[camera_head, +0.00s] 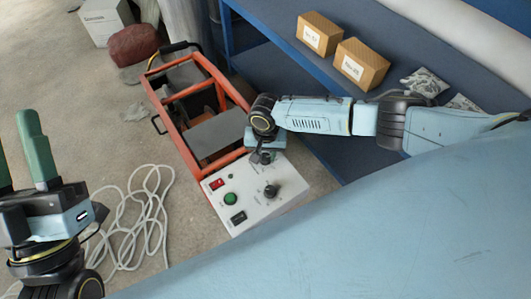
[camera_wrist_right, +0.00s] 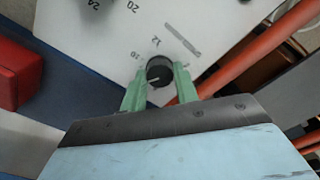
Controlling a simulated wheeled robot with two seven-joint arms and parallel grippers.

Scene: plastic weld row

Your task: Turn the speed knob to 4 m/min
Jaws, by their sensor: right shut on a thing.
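A white control panel (camera_head: 250,211) on the orange-framed machine carries a black knob (camera_head: 271,191), a green button (camera_head: 231,199) and a red switch (camera_head: 217,184). My right gripper (camera_head: 264,154) is over the panel's far edge, shut on a second, dark knob. In the right wrist view this knob (camera_wrist_right: 160,71) sits between the green fingers of the right gripper (camera_wrist_right: 158,80), with a pale pointer line toward the left. Printed numbers beside it are partly readable; which knob sets speed I cannot tell. My left gripper (camera_head: 17,140) is open and empty, over the floor.
The orange frame (camera_head: 166,115) stands left of my right arm. A blue shelf (camera_head: 260,35) with two cardboard boxes (camera_head: 361,64) lies behind it. A white cable (camera_head: 125,215) is coiled on the floor. A red bag (camera_head: 134,46) lies farther back.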

